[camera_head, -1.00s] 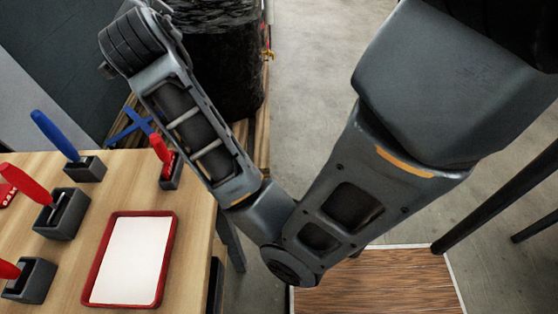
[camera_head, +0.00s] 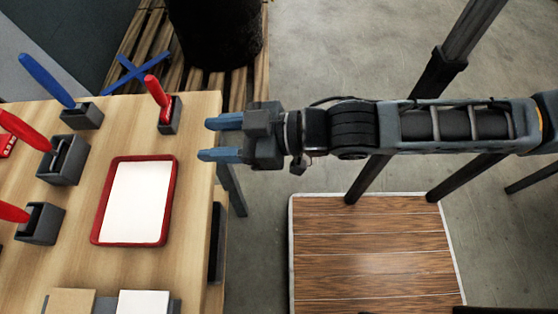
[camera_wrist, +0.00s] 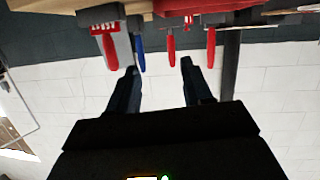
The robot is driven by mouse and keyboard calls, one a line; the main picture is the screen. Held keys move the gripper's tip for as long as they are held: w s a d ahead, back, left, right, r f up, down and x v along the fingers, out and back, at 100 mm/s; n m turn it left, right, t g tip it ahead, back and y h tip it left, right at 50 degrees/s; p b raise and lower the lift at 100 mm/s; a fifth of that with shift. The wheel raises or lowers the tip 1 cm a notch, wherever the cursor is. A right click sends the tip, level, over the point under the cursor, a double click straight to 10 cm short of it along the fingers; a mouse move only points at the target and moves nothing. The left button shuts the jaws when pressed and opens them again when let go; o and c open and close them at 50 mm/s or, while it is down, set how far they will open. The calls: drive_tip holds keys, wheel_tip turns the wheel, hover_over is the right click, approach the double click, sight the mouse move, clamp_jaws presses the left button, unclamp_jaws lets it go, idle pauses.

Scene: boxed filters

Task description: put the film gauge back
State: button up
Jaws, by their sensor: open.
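I cannot tell for sure which thing is the film gauge. A small red-handled tool (camera_head: 157,91) stands in a dark holder (camera_head: 169,118) near the table's back right corner. A blue-handled tool (camera_head: 46,80) leans in another dark holder (camera_head: 82,117) to the left. Two more red-handled tools (camera_head: 24,130) (camera_head: 12,212) are in dark holders at the left. My gripper (camera_head: 203,139) is open and empty, its fingers pointing left at the table's right edge. In the wrist view the open fingers (camera_wrist: 157,68) frame empty space, with red and blue handles beyond.
A red-rimmed tray (camera_head: 169,200) with a white inside lies on the wooden table (camera_head: 190,265). Tan and white boxes (camera_head: 143,303) sit at the front edge. A blue cross (camera_head: 133,72) and a dark bin (camera_head: 215,35) are behind. A wooden board (camera_head: 375,250) lies on the floor, right.

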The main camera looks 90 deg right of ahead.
drive_tip(key=s+a+r+y, duration=0.1)
drive_tip(key=s+a+r, duration=0.1)
drive_tip(key=s+a, duration=0.5)
drive_tip(key=shift+s, duration=1.35)
drive_tip(key=shift+f, duration=0.1)
